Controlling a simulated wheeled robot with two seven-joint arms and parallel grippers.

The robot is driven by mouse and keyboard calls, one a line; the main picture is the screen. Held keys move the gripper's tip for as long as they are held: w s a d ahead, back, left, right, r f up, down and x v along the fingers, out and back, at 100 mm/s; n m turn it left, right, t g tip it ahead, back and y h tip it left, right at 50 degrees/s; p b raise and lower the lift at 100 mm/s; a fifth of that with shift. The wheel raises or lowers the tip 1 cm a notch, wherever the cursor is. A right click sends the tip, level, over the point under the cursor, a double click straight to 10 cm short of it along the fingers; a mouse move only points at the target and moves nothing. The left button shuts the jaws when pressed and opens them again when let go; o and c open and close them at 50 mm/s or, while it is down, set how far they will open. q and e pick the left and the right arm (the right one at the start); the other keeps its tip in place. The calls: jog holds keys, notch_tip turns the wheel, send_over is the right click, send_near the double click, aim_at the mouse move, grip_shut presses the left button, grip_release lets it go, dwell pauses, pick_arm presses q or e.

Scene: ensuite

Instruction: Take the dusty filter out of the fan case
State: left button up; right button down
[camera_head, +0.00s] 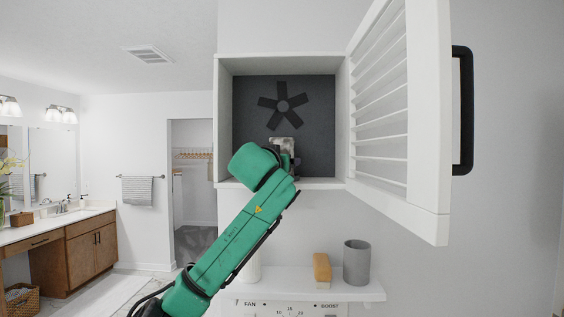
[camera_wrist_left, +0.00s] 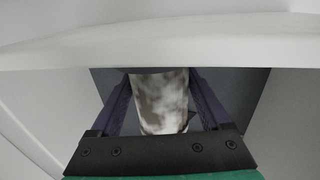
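The fan case (camera_head: 341,118) is a white box on the wall, with a dark back panel and a black fan inside (camera_head: 283,104). Its white slatted door (camera_head: 428,110) stands open to the right. My left gripper (camera_head: 283,148) reaches into the lower part of the case; the green wrist partly hides it. The dusty filter (camera_head: 281,143) is a small pale piece with grey-brown blotches. In the left wrist view the filter (camera_wrist_left: 162,102) sits between the fingers of my left gripper (camera_wrist_left: 160,85), and both fingertips meet its sides. My right gripper is not in view.
A shelf (camera_head: 345,291) below the case holds a grey cup (camera_head: 356,262), a tan block (camera_head: 322,269) and a white item partly behind my arm. The door's black handle (camera_head: 463,110) sticks out to the right. A wooden vanity (camera_head: 85,250) stands far left.

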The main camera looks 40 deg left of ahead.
aim_at(282, 144)
pick_arm(q)
jog(key=shift+r, duration=2.05)
jog(key=shift+r, duration=0.2)
jog(key=shift+r, duration=3)
